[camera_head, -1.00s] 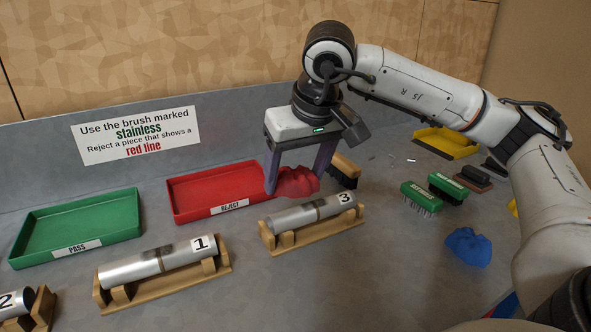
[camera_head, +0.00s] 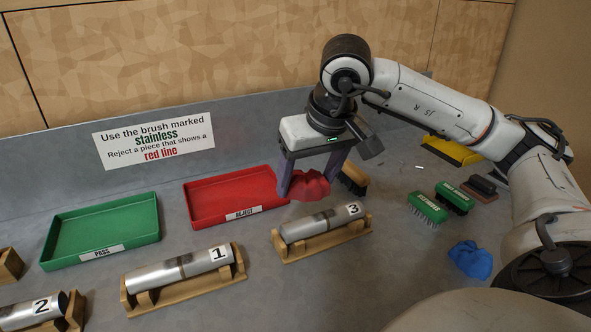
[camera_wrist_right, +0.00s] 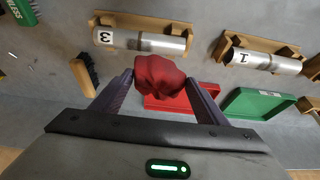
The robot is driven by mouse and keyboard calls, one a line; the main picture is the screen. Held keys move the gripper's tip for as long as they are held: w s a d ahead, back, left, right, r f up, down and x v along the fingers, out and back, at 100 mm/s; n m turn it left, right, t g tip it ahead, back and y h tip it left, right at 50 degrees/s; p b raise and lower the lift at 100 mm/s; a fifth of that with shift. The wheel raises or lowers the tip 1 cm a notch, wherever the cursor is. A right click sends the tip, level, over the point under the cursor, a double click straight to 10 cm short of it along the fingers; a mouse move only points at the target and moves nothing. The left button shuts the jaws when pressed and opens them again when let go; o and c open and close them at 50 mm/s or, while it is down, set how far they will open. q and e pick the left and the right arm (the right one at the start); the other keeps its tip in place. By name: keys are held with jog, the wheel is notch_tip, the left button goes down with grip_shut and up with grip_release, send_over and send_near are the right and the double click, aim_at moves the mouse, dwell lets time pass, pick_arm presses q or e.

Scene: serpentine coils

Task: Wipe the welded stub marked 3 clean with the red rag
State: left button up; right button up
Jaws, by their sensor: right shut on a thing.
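My right gripper (camera_head: 311,187) is shut on the crumpled red rag (camera_head: 311,185). It holds the rag just behind the stub marked 3 (camera_head: 320,222), apart from it in the picture. The right wrist view shows the rag (camera_wrist_right: 160,82) between the two fingers, and stub 3 (camera_wrist_right: 142,40) beyond it. Stub 3 is a metal tube with a darker band near its middle, lying in a wooden cradle (camera_head: 345,245). My left gripper is not in view.
Stubs 1 (camera_head: 165,272) and 2 (camera_head: 25,312) lie in cradles to the left. A red REJECT tray (camera_head: 190,205) and a green PASS tray (camera_head: 50,245) stand behind. Green brushes (camera_head: 428,206), a wooden brush (camera_head: 352,180) and a blue rag (camera_head: 470,260) lie to the right.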

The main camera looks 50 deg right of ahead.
jog(key=shift+s+d+r, duration=0.1)
jog(key=shift+r, duration=0.15)
